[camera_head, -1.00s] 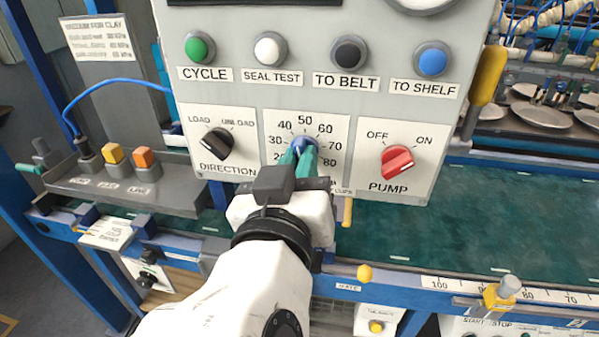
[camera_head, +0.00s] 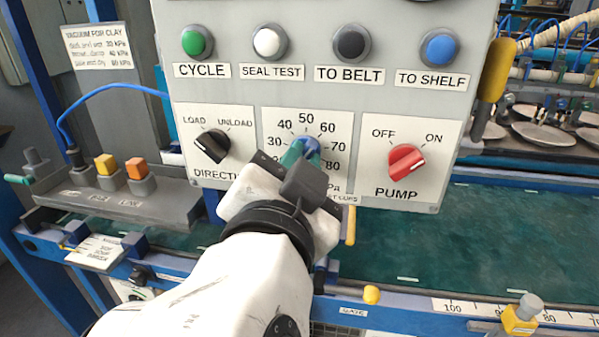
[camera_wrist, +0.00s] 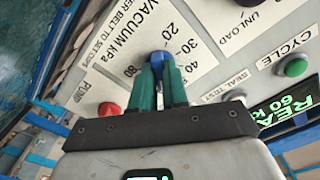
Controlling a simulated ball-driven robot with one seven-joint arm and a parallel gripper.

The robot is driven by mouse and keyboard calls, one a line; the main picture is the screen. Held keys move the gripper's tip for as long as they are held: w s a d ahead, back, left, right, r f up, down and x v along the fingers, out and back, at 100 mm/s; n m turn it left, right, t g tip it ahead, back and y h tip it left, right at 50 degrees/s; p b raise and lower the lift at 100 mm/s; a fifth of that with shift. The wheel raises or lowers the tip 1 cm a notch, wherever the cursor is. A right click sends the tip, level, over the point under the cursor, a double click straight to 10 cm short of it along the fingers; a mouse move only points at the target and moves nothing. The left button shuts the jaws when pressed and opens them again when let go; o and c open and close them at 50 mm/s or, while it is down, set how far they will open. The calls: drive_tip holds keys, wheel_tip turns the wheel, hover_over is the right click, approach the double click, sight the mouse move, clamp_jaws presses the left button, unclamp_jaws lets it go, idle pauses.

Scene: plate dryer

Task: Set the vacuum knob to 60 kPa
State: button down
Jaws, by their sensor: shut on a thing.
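The vacuum knob (camera_head: 310,143) is small and blue, set in a white dial plate (camera_head: 340,128) with numbers from about 30 up to 80 legible around it. My gripper (camera_head: 302,151) has its teal fingers shut on the knob, and its wrist is rolled at a slant. In the wrist view my gripper (camera_wrist: 161,72) holds the blue knob (camera_wrist: 161,57) between its fingertips. The fingers and wrist cover the lower part of the dial, and I cannot make out the knob's pointer. A dark display (camera_wrist: 285,108) with green text, partly cut off, shows "60".
The black direction knob (camera_head: 213,146) is left of the dial and the red pump knob (camera_head: 407,162) is right of it. Push buttons, such as the white seal test button (camera_head: 270,42), run above. A yellow-handled part (camera_head: 496,70) sticks out at the panel's right edge.

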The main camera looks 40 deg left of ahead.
drive_tip(key=shift+f+m, duration=0.1)
drive_tip(key=shift+m, duration=0.5)
drive_tip(key=c, duration=1.1)
unclamp_jaws()
drive_tip(key=shift+c, duration=0.2)
drive_tip(key=v, duration=1.1)
drive_tip(key=shift+b, duration=0.4)
drive_tip(key=shift+w, duration=0.1)
